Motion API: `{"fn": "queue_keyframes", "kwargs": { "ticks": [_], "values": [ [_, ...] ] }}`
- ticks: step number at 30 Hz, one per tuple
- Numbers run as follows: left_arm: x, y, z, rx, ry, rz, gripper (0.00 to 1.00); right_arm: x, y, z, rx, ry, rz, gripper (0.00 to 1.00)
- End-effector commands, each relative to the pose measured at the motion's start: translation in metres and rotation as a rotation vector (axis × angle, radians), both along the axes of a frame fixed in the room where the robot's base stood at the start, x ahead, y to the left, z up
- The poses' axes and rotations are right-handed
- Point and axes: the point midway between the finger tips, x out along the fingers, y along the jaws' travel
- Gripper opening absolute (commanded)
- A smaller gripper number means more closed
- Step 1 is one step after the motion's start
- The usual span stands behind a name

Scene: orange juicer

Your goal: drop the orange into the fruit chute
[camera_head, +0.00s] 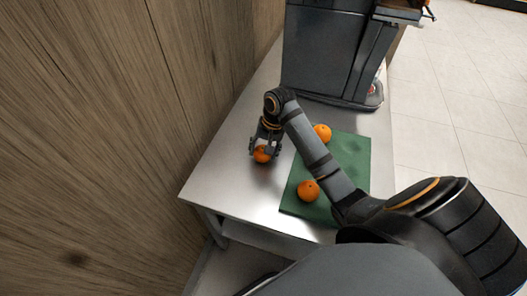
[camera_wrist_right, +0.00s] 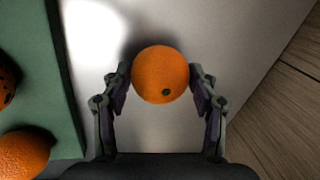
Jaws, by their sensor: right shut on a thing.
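My right gripper (camera_head: 263,150) is shut on an orange (camera_head: 262,154), over the bare metal table left of the green mat. In the right wrist view the same orange (camera_wrist_right: 160,74) sits between the two fingertips (camera_wrist_right: 160,80), one touching each side. Two other oranges lie on the mat, one near the back (camera_head: 322,132) and one near the front (camera_head: 308,190). The dark juicer (camera_head: 325,50) stands at the back of the table; its fruit chute cannot be made out. My left gripper is not in view.
The green mat (camera_head: 355,160) covers the table's right part. The steel table (camera_head: 225,170) is bare on the left. A wooden wall (camera_head: 110,130) runs close along the table's left side. Tiled floor (camera_head: 460,100) lies to the right.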

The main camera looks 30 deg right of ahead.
Motion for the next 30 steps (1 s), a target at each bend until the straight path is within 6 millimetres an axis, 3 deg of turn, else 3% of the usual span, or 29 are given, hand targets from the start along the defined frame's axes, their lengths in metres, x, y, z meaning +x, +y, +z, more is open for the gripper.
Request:
{"fn": "queue_keyframes", "kwargs": {
  "ticks": [7,8,13,23,26,30],
  "values": [
    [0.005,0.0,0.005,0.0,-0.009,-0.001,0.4,0.0,0.0,0.0,0.0,0.0,0.0,0.24],
    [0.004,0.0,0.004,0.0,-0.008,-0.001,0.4,0.0,0.0,-0.001,0.0,0.0,0.0,0.61],
    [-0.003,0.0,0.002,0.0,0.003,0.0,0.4,0.0,0.0,-0.001,0.0,-0.001,0.0,0.82],
    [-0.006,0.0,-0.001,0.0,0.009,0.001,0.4,0.001,0.0,0.0,0.0,-0.002,0.0,0.82],
    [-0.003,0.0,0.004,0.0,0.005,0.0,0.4,0.0,-0.002,0.013,-0.001,-0.005,-0.002,0.82],
    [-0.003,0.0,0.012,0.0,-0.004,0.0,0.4,-0.004,-0.007,0.046,-0.003,-0.005,-0.001,0.82]
  ]
}}
